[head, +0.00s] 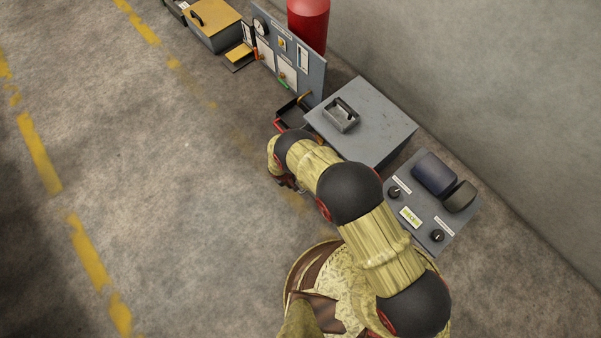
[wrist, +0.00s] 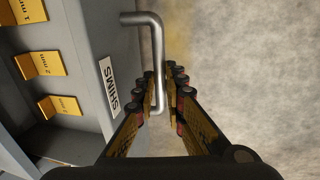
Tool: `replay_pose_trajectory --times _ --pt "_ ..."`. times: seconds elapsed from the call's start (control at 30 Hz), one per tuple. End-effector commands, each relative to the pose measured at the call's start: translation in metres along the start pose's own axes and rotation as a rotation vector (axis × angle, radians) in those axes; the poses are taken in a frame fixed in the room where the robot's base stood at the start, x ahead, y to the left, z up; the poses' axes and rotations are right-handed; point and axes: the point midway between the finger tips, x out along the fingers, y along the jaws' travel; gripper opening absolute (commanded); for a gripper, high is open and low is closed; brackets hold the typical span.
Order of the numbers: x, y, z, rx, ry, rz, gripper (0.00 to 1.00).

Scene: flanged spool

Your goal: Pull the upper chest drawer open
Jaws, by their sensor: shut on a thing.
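The grey chest (head: 385,120) stands at the wall in the head view. The wrist view shows the drawer front with a white SHIMS label (wrist: 109,84) and a bent metal bar handle (wrist: 156,50). Behind the front, the open inside shows yellow tabs (wrist: 53,63) marked in mm. My gripper (wrist: 168,88) is shut on the handle, with a finger on each side of the bar. In the head view my arm mostly hides the gripper.
An open grey tray (head: 342,114) sits on the chest top. A panel with a gauge (head: 290,58) and a red cylinder (head: 308,22) stand beyond it. A grey box with knobs (head: 430,205) is to the right. The floor on the left is clear.

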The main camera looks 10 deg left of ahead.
Motion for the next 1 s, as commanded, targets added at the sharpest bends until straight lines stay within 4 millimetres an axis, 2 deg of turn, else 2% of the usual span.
replay_pose_trajectory --times 0.1,0.3,0.73,0.77,1.0 --pt "-0.004 -0.017 -0.001 -0.003 0.002 0.000 0.00" --pt "-0.006 -0.031 -0.001 -0.001 0.001 0.000 0.00" --pt "-0.007 -0.034 -0.001 0.000 0.001 0.000 0.00" --pt "-0.007 -0.034 -0.001 0.000 0.001 0.000 0.12" --pt "-0.007 -0.034 -0.001 0.000 0.001 0.000 0.26"
